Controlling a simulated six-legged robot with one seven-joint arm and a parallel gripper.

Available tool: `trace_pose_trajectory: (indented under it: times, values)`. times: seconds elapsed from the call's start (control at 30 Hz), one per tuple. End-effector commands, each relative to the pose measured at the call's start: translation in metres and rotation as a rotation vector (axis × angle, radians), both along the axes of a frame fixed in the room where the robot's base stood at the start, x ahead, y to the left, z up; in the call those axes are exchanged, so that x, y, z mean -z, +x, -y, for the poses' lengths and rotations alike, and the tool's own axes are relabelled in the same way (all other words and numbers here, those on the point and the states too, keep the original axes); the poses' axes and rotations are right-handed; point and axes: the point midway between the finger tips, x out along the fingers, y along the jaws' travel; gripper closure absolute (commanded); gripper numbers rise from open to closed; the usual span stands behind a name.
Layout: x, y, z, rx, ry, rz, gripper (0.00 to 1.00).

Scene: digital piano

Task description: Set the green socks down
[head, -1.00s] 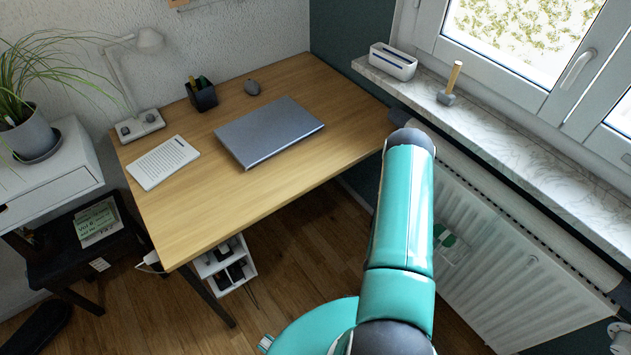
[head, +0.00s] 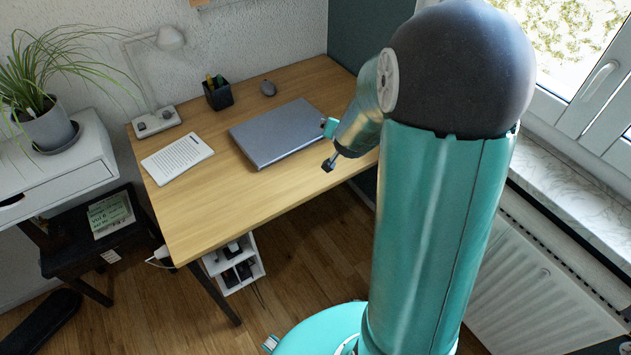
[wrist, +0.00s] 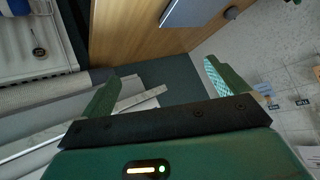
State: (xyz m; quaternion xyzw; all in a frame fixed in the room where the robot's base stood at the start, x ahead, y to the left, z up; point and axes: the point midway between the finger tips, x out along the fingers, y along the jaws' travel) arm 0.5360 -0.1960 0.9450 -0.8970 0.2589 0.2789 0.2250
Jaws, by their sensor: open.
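I see no green socks in either current view. My gripper (head: 329,145) hangs over the right front edge of the desk (head: 215,215), to the right of the closed grey laptop (head: 277,134). In the wrist view its two green fingers stand wide apart, and my gripper (wrist: 161,72) is open, with nothing visible between the fingertips. The inner face of the right finger shows a light teal texture. The desk (wrist: 130,35) and a corner of the laptop (wrist: 195,12) lie beyond the fingers.
The front of the desktop is bare. A radiator (head: 535,290) and windowsill (head: 575,195) run along the right. A plant (head: 45,120) stands left.

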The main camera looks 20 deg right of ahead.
Motion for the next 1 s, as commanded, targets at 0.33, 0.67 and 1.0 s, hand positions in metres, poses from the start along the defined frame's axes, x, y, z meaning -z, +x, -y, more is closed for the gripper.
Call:
trace_pose_trajectory:
  times: [0.33, 0.67, 1.0]
  values:
    - [-0.101, -0.064, -0.116, -0.34, 0.004, -0.155, 0.02]
    - [-0.154, -0.179, -0.183, -0.598, -0.071, -0.341, 0.02]
    - [-0.164, -0.249, -0.196, -0.697, -0.126, -0.457, 0.02]
